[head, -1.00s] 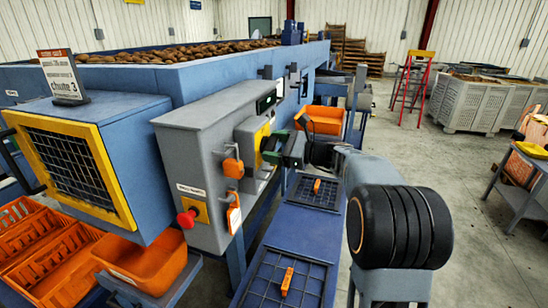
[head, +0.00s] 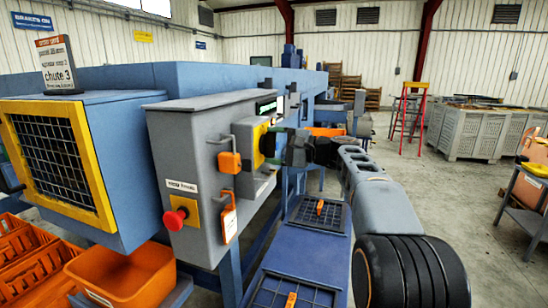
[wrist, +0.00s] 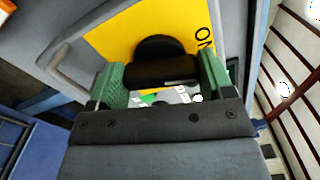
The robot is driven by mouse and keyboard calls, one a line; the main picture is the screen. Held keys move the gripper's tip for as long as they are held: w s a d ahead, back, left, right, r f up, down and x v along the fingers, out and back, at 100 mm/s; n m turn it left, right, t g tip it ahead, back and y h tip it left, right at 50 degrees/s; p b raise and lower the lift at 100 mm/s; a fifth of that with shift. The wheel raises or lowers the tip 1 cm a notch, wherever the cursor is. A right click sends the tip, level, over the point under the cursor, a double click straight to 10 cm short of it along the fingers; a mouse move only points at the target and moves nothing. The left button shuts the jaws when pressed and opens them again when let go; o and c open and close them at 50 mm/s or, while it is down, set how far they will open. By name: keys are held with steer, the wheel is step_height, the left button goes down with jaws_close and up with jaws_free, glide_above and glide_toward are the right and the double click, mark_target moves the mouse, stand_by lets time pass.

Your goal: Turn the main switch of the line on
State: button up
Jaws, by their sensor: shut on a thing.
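The main switch is a black rotary knob on a yellow plate (head: 260,136) on the side of a grey cabinet (head: 190,150). In the wrist view the black knob (wrist: 160,66) sits between my green finger pads, in front of the yellow plate (wrist: 112,38). The letters "ON" show at that plate's right side. My gripper (wrist: 161,78) is shut on the knob, and its jaws also show in the head view (head: 275,147). The knob's exact angle is hard to tell, since my fingers cover part of it.
A metal guard bar (wrist: 75,45) runs beside the plate. On the cabinet are orange padlock-like pieces (head: 229,162), an orange tag (head: 228,221) and a red push button (head: 175,219). A blue bench (head: 300,250) lies below my arm.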

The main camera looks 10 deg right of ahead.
steer(key=shift+n+b, duration=1)
steer(key=shift+n, duration=0.6)
steer(key=o, duration=0.9)
steer(key=v, duration=1.3)
steer(key=shift+s+d, duration=0.2)
steer(key=shift+d, duration=0.15)
